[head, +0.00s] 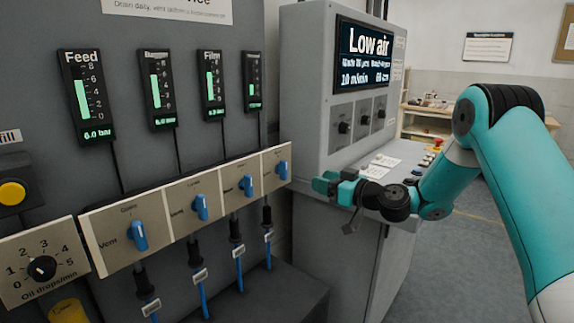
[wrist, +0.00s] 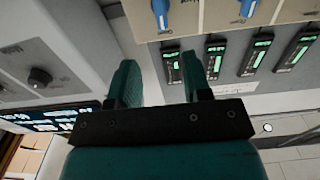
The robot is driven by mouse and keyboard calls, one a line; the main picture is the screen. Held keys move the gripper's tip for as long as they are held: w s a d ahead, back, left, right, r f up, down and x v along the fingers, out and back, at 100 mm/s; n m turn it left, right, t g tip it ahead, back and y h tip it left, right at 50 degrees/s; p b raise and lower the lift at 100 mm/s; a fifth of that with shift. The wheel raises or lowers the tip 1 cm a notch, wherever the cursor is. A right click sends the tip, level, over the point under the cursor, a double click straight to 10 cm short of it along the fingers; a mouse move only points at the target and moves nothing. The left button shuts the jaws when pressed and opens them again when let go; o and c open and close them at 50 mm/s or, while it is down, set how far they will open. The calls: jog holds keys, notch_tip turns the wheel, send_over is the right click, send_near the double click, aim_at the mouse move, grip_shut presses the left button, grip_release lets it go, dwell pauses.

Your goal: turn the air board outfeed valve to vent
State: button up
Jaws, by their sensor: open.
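The grey air board carries a row of cream valve plates with blue handles. The head view shows the first handle (head: 137,235), second (head: 200,207), third (head: 246,186) and far right handle (head: 282,168). All stand roughly upright. "Vent" reads left of the first; the outfeed label is too small to read. My gripper (head: 325,185) is open and empty, just right of and slightly below the far right handle, apart from it. In the wrist view its two teal fingers (wrist: 160,80) are spread, with two blue handles (wrist: 160,14) (wrist: 247,8) above them.
Lit gauges (head: 82,97) hang above the valves. A grey console (head: 325,90) with a "Low air" screen (head: 364,55) and black knobs stands close behind my gripper. An oil dial (head: 42,269) and yellow button (head: 12,193) are at left. Open floor (head: 480,260) lies at right.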

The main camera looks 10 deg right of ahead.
aim_at(287, 170)
jog(key=p+x, duration=0.3)
jog(key=x, duration=0.9)
jog(key=shift+w+a, duration=0.25)
grip_shut()
